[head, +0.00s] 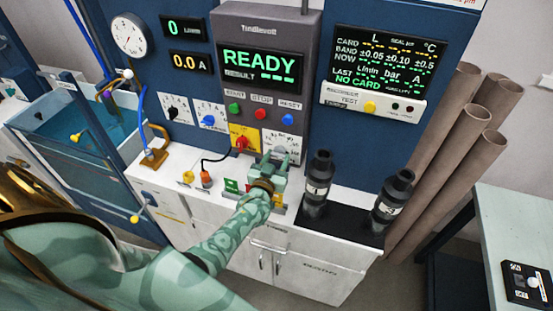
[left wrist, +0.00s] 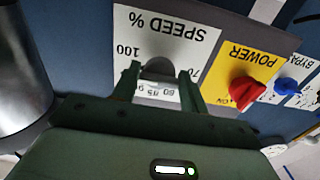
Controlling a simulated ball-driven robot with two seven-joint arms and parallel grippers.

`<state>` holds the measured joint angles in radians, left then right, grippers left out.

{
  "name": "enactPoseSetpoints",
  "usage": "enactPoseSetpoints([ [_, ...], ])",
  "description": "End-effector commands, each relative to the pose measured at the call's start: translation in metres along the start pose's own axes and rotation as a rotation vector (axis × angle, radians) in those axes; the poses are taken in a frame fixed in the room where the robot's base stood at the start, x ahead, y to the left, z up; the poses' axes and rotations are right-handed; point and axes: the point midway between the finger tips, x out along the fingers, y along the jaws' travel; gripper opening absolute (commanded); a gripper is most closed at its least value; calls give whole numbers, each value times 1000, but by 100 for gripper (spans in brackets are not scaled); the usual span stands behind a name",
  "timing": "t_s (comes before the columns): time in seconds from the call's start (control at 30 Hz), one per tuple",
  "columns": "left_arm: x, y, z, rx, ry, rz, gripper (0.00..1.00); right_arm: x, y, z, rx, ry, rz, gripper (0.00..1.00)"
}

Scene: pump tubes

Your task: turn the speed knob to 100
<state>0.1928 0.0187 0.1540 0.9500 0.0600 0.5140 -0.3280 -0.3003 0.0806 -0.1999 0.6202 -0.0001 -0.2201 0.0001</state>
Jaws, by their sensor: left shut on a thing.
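The white SPEED % plate (head: 291,138) is at the lower right of the control panel in the head view, beside the yellow POWER plate. It shows upside down in the left wrist view (left wrist: 175,38), with 100 at its left and smaller numbers along its lower edge. The grey speed knob (left wrist: 158,67) sits between the fingers of my left gripper (head: 276,160). The left gripper is shut on this knob. The knob's pointer is hidden, so its setting cannot be read. In the head view the gripper hides the knob. My right gripper is not in view.
The red POWER knob (left wrist: 246,92) is close beside the fingers. The display (head: 262,65) reads READY. Dark cylinders (head: 318,178) stand on the counter to the right. An orange plug and cable (head: 206,177) lie left of my gripper.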

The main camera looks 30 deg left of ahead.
Motion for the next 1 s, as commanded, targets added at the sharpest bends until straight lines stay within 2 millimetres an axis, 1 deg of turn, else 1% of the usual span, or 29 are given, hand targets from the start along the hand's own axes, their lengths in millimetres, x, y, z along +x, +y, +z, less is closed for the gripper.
enactPoseSetpoints([
  [0.07, -2, 0, 3, 5, -8, 2, 21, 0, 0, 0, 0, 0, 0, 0],
  [0.1, -2, 0, 3, 4, -8, 2, 55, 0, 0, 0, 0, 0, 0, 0],
  [0.13, -2, 0, 3, 4, -8, 2, 63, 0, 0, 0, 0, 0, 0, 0],
  [0.17, -2, 0, 3, 4, -7, 2, 65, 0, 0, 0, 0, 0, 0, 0],
  [0.43, -2, 0, 1, 2, -3, 1, 65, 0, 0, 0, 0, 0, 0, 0],
  [0.57, -13, 0, 1, 1, -4, 1, 65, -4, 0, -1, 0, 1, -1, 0],
  [0.67, -32, 0, 0, 1, -5, 1, 65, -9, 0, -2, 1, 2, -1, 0],
  [0.9, -99, 0, 2, 1, -7, 1, 65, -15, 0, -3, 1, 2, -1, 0],
  [1.0, -124, 0, 2, 3, -7, 2, 65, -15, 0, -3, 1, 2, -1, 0],
])
